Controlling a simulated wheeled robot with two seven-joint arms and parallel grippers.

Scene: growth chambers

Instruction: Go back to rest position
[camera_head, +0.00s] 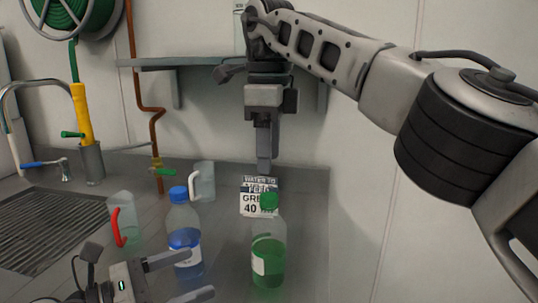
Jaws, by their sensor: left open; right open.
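My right gripper (264,165) hangs pointing down from the arm at the upper right, seen edge-on. It is above and behind the green bottle (268,262), just above a small printed sign (259,197), with nothing seen in its jaws. My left gripper (200,274) is low in the picture, its two fingers apart and pointing right. Its upper finger overlaps the lower part of the blue-capped bottle (184,220) in the picture; whether they touch I cannot tell. Both bottles stand upright on the grey counter (309,235).
A clear jug with a red handle (119,222) and one with a white handle (204,181) stand on the counter. A drain grate (40,232), tap (30,84) and yellow hose nozzle (82,115) are at left. A wall shelf (190,63) is behind my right gripper.

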